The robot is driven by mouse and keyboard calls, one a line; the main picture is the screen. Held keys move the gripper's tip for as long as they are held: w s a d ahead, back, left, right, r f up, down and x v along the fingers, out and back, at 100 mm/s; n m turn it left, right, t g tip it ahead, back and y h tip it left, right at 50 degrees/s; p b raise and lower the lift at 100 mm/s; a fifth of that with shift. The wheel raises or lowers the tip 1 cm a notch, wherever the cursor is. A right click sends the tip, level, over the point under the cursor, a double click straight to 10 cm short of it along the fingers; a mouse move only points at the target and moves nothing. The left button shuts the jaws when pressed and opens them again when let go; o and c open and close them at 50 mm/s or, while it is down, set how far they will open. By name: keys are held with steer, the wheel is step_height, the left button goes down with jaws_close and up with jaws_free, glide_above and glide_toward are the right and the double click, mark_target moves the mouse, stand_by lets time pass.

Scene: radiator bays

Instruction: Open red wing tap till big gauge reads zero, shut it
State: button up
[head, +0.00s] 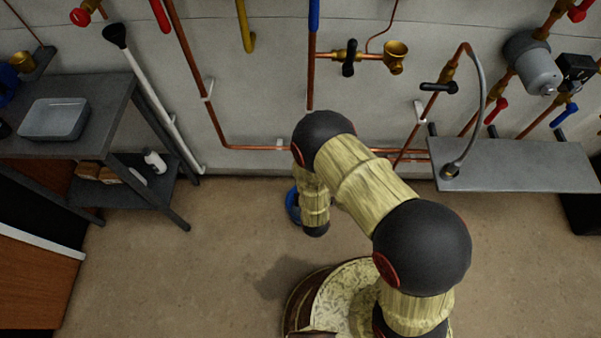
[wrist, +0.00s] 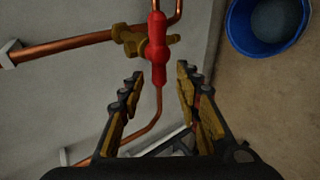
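A red tap handle (wrist: 157,50), long with a thick middle, sits on a brass valve body (wrist: 132,40) on copper pipe in the wrist view. My gripper (wrist: 159,76) is open, with a finger on either side of the handle's lower end. Gaps show between the handle and both fingers, so they look apart from it. In the head view my arm hides this tap, and my gripper cannot be made out there. No gauge face can be read in either view.
A blue bucket (wrist: 268,22) stands on the floor beside the tap; its rim shows behind my arm in the head view (head: 291,205). A grey shelf (head: 520,165) is at right. A dark table (head: 100,95) stands at left. Copper pipes (head: 200,85) run along the wall.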

steer(key=shift+v, duration=1.45)
